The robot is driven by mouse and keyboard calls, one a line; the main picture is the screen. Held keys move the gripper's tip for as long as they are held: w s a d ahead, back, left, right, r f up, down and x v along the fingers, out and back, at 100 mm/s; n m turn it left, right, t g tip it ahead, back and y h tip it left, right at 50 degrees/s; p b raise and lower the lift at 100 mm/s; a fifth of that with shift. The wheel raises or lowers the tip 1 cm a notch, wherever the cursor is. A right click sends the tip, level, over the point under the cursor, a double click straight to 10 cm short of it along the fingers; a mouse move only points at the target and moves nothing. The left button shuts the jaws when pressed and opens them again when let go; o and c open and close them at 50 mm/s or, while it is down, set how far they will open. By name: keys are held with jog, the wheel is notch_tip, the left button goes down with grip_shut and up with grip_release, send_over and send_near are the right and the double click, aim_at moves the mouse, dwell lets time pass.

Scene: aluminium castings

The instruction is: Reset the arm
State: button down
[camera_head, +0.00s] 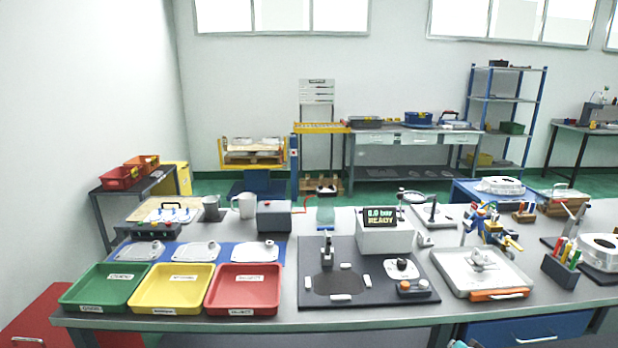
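Neither my arm nor my gripper can be made out in the head view, so its pose and opening are hidden from me. A small grey shape at the bottom edge, right of centre, is too cut off to identify. The workbench (290,318) spans the view in front of me.
Green (66,298), yellow (135,303) and red (208,304) trays line the bench's front left. Castings (196,251) lie on a blue mat behind them. A casting on a light plate (478,268), a pen holder (562,268) and a round casting (601,248) crowd the right.

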jog(key=s+a+f+n+t, duration=0.1)
jog(key=s+a+f, duration=0.3)
jog(key=s, duration=0.5)
jog(key=s+a+f+n+y, duration=0.15)
jog(key=s+a+f, duration=0.25)
jog(key=s, duration=0.4)
jog(key=s+a+f+n+t, duration=0.15)
jog(key=s+a+f, duration=0.3)
jog(key=s, duration=0.45)
jog(key=s+a+r+n, duration=0.1)
jog(key=s+r, duration=0.3)
jog(key=s, duration=0.5)
jog(key=s+a+r+n+t+y, duration=0.1)
jog(key=s+a+r+n, duration=0.1)
jog(key=s+r, duration=0.3)
jog(key=s+a+r+n+t, duration=0.1)
jog(key=s+r, duration=0.4)
jog(key=s, duration=0.8)
jog(key=shift+a+r+n, duration=0.2)
jog(key=shift+a+n, duration=0.5)
jog(key=shift+a, duration=0.1)
jog(key=shift+y, duration=0.25)
